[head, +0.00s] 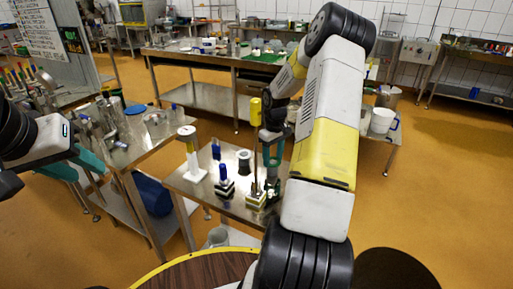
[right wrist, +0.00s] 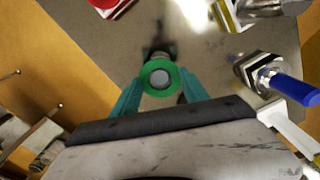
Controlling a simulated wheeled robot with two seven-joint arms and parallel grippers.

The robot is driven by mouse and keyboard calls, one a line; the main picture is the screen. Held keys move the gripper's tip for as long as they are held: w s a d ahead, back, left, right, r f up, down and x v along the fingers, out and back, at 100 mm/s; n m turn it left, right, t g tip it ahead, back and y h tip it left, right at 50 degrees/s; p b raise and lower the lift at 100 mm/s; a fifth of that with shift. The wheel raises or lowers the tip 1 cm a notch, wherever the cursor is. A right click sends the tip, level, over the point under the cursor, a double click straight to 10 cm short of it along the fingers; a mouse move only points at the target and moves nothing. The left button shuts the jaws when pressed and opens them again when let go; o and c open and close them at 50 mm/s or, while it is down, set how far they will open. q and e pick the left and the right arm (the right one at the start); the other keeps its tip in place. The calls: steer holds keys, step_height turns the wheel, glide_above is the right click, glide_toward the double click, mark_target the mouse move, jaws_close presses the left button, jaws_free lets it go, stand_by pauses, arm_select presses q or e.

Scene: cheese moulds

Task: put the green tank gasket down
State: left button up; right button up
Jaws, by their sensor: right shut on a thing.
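The green tank gasket (right wrist: 147,69) is a ring with a grey round centre, seen in the right wrist view between the teal fingers of my right gripper (right wrist: 159,90). The right gripper is shut on it. In the head view my right gripper (head: 272,150) points down over the small steel table (head: 207,193); I cannot make out the gasket clearly there. Whether the grey centre belongs to something below the ring I cannot tell. My left gripper (head: 76,166) is at the left edge, its teal fingers apart and empty, away from the gasket.
A white mug (head: 382,121) stands behind my right arm. The table's front left is bare.

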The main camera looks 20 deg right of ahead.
mark_target(275, 164)
steer(key=shift+f, duration=0.1)
steer(key=shift+f, duration=0.25)
steer(key=o, duration=1.3)
steer(key=r, duration=0.7)
steer(key=shift+w+a, duration=0.15)
steer(key=shift+a, duration=0.05)
steer(key=shift+o, duration=0.6)
steer(key=shift+r, duration=0.35)
steer(key=shift+s+d+f, duration=0.1)
steer(key=shift+s+f, duration=0.05)
steer(key=shift+f, duration=1.1)
steer(key=shift+s+d+f, duration=0.1)
steer(key=shift+s+f, duration=0.05)
steer(key=shift+f, duration=1.05)
steer(key=shift+s+d+f, duration=0.1)
steer(key=shift+s+f, duration=0.05)
steer(key=shift+f, duration=1.1)
